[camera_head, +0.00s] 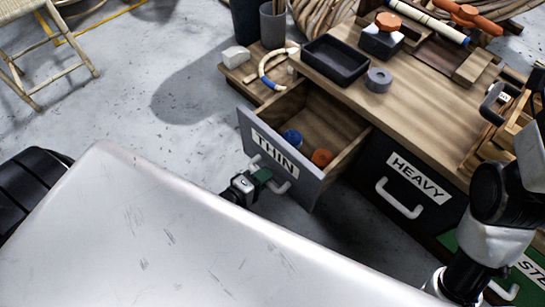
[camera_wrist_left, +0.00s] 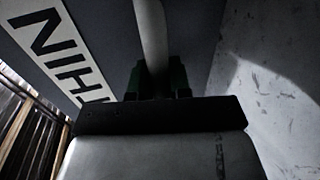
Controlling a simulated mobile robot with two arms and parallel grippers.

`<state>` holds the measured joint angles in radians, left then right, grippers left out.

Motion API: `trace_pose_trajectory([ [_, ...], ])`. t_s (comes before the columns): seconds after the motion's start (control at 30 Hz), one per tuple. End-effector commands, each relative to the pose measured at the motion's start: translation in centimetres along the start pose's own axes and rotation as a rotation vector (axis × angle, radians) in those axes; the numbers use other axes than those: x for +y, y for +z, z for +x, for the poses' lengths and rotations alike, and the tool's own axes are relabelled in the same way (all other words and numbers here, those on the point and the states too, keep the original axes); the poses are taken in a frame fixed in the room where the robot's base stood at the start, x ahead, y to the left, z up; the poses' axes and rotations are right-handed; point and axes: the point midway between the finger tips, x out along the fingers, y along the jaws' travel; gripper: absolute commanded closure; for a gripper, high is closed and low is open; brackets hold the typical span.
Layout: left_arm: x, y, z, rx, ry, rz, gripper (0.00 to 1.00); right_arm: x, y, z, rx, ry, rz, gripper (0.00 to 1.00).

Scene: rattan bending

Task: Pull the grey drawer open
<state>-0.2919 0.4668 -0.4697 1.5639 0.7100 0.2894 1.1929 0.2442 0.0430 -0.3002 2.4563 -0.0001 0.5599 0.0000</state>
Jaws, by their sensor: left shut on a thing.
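The grey drawer (camera_head: 311,190), labelled THIN, stands well out of the workbench in the head view. Its wooden inside shows, with a blue item (camera_head: 292,137) and an orange item (camera_head: 322,157) in it. My left gripper (camera_head: 262,178) is at the drawer's front, its green-padded fingers shut on the pale bar handle (camera_head: 280,187). In the left wrist view the handle (camera_wrist_left: 151,40) runs between the dark green fingers (camera_wrist_left: 159,80), beside the THIN label (camera_wrist_left: 58,45). My right arm is at the right edge of the head view; its fingers are not in view.
The bench top (camera_head: 420,95) holds a black tray (camera_head: 335,60), a grey roll (camera_head: 378,80) and a clamp-like orange tool (camera_head: 468,14). A dark HEAVY drawer (camera_head: 408,190) is shut to the right. Grey floor (camera_head: 170,90) lies clear on the left, with a woven stool (camera_head: 45,45) beyond.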

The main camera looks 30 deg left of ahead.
Motion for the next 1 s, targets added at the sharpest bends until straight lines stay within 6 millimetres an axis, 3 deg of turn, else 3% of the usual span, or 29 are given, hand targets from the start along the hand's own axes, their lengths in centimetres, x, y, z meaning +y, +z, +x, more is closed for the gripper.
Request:
trace_pose_trajectory([
  [0.23, -0.4, 0.0, -2.2, -0.001, -0.002, -0.001, 1.0, 0.1, 0.2, -0.3, -0.019, 0.008, 0.003, 0.54],
  [0.7, -0.6, 0.0, -2.7, -0.001, 0.0, -0.001, 1.0, 0.1, 0.2, -0.4, -0.022, 0.01, 0.004, 0.54],
  [0.73, -0.6, 0.0, -2.7, 0.0, 0.0, -0.001, 0.8, 0.1, 0.2, -0.4, -0.022, 0.01, 0.004, 0.54],
  [0.8, -0.6, 0.0, -2.7, 0.0, 0.0, -0.001, 0.69, 0.1, 0.2, -0.4, -0.022, 0.01, 0.004, 0.54],
  [0.9, -0.6, 0.0, -2.7, 0.0, 0.0, -0.001, 0.56, 0.1, 0.2, -0.4, -0.022, 0.01, 0.003, 0.54],
  [1.0, -0.6, 0.0, -2.6, 0.0, 0.0, -0.001, 0.56, 0.1, 0.2, -0.4, -0.022, 0.01, 0.004, 0.54],
])
